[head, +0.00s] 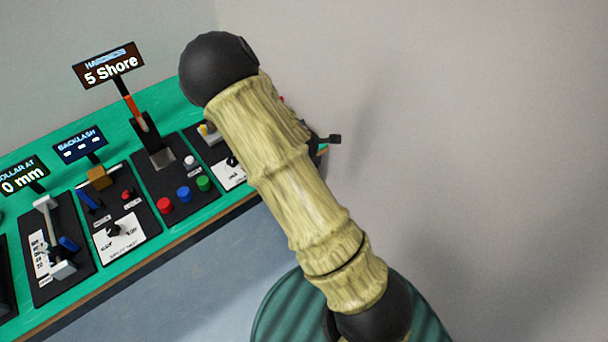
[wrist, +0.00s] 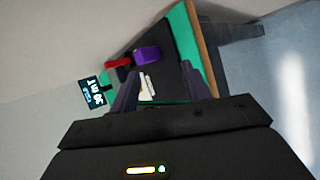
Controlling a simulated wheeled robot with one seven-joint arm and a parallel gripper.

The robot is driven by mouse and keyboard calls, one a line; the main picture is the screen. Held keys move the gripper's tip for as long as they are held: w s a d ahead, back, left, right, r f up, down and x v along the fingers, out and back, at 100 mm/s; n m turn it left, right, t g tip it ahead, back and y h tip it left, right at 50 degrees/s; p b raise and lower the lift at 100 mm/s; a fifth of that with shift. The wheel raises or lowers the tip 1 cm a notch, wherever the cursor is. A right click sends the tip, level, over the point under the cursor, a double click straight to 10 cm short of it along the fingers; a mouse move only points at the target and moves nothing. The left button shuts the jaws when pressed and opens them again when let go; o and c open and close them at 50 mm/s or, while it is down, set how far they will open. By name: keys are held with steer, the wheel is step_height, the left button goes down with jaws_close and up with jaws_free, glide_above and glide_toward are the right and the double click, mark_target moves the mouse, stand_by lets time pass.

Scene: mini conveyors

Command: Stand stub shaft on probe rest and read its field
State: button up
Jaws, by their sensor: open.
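My gripper (wrist: 160,74) shows in the wrist view with its two dark fingers apart. Between and beyond the fingers is a dark station panel (wrist: 172,84) with a purple block (wrist: 146,54), a red part (wrist: 118,63) and a white label (wrist: 147,88). A small dark display (wrist: 92,94) stands beside it; its tilted text seems to end in mT, but the digits are hard to read. I cannot tell whether the purple block is the stub shaft. In the head view my arm hides the gripper and this station.
A green bench (head: 206,212) runs along the left of the head view. It carries a hardness station with a 5 Shore display (head: 108,66), a backlash station with its display (head: 81,146) and a collar station with a 0 mm display (head: 24,177). Blue-grey floor (head: 190,295) lies in front.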

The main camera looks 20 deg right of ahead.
steer(key=s+a+r+m+g+y, duration=0.1)
steer(key=s+a+r+m+g, duration=0.2)
steer(key=s+r+m, duration=0.3)
steer(key=s+a+r+m+g+y, duration=0.2)
steer(key=s+r+m, duration=0.4)
steer(key=s+m, duration=0.6)
steer(key=s+a+g, duration=0.1)
steer(key=s+a, duration=0.1)
steer(key=s, duration=0.1)
steer(key=shift+s+a+r+y, duration=0.15)
steer(key=shift+r+y, duration=0.05)
steer(key=shift+y, duration=0.1)
steer(key=shift+r+p, duration=0.5)
